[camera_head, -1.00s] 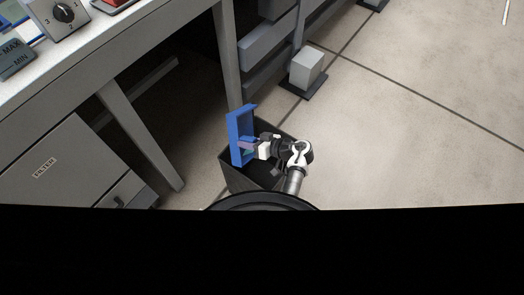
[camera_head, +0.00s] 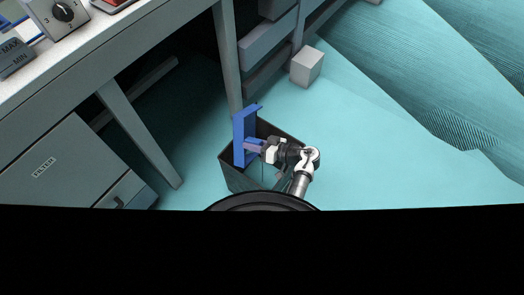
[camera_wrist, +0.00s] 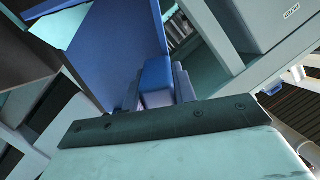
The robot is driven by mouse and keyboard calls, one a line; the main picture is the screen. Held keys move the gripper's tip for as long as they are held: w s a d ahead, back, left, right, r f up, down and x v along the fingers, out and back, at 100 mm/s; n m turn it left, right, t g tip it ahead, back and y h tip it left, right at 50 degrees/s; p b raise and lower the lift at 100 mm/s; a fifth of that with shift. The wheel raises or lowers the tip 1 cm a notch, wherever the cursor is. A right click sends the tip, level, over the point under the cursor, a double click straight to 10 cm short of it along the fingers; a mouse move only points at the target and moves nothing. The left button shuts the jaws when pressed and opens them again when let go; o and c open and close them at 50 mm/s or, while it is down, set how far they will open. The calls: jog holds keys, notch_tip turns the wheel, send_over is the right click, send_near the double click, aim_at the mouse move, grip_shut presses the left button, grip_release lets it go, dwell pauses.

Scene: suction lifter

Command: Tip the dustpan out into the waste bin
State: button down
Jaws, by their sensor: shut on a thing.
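The blue dustpan (camera_head: 240,138) is held on edge, its pan upright, over the left part of the dark waste bin (camera_head: 236,180). My gripper (camera_head: 260,148) is shut on the dustpan's handle, to the right of the pan and above the bin. In the wrist view my gripper (camera_wrist: 157,95) holds the blue handle (camera_wrist: 157,75), with the blue pan (camera_wrist: 110,45) beyond it. The bin stands on the floor just in front of my body, its front partly hidden by it. I see no debris on the pan, and what lies in the bin cannot be made out.
A workbench (camera_head: 140,55) with legs and a grey cabinet (camera_head: 60,165) stands to the left. Shelves or drawers (camera_head: 268,50) are behind the bin, with a pale box (camera_head: 307,66) beside them. The floor to the right (camera_head: 400,160) is clear.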

jog(key=shift+s+d+y, duration=0.2)
jog(key=shift+d+y, duration=0.1)
jog(key=shift+d, duration=0.25)
jog(key=shift+s+d+f+t+y+b, duration=0.15)
jog(key=shift+s+d+t+y+b, duration=0.1)
jog(key=shift+d+y+b, duration=0.3)
jog(key=shift+s+d+f+t+y+b, duration=0.25)
jog(key=shift+d+y+b, duration=0.2)
jog(key=shift+b, duration=0.25)
jog(key=shift+s+d+f+t+y+b, duration=0.15)
jog(key=shift+d+t+y+b, duration=0.2)
jog(key=shift+y+b, duration=0.25)
dwell(0.8)
jog(key=shift+s+d+f+t+y+b, duration=0.25)
jog(key=shift+d+y+b, duration=0.2)
jog(key=shift+b, duration=0.4)
jog(key=shift+s+d+f+t+y+b, duration=0.1)
jog(key=shift+d+f+t+y+b, duration=0.15)
jog(key=shift+d+y+b, duration=0.4)
jog(key=shift+s+d+f+t+y+b, duration=0.2)
jog(key=shift+f+y+b, duration=0.1)
jog(key=shift+b, duration=0.7)
